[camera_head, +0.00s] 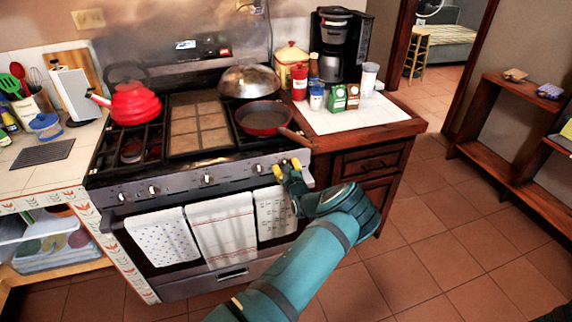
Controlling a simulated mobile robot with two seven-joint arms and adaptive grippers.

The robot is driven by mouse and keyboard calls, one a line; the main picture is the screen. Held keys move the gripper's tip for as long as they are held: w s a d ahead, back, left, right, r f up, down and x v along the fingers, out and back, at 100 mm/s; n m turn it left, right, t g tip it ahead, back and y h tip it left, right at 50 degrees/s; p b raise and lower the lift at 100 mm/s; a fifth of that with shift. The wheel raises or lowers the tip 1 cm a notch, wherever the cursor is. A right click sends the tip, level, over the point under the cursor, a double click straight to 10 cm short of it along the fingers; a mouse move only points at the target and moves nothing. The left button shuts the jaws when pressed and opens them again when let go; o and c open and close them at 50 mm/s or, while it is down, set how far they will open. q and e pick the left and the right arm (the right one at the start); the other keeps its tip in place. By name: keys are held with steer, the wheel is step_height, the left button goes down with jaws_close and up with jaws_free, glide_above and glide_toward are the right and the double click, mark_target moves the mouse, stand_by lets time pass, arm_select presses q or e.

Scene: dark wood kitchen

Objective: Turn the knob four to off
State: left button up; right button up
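The stove (230,185) has a row of knobs along its front panel. Visible are two knobs at the left (122,196) (153,190), a middle knob (207,179) and one to its right (259,168). My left gripper (287,168), with yellow fingertips, is at the panel's right end. Its fingertips are spread apart, one to each side of a spot where any knob is largely hidden. I cannot tell whether they touch the panel. The knobs carry no readable numbers. My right gripper is not in view.
A red pan (264,121) has its handle reaching over the stove's right front edge, just above my gripper. A red kettle (135,103) stands at the left. Towels (222,230) hang on the oven door. The floor (450,240) at the right is clear.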

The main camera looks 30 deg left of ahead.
arm_select(q)
steer(key=shift+m+p, duration=0.3)
steer(key=shift+m, duration=0.7)
steer(key=o, duration=0.9)
steer(key=shift+f, duration=0.1)
steer(key=shift+s+d, duration=0.1)
steer(key=v, duration=1.1)
steer(key=shift+s+d, duration=0.25)
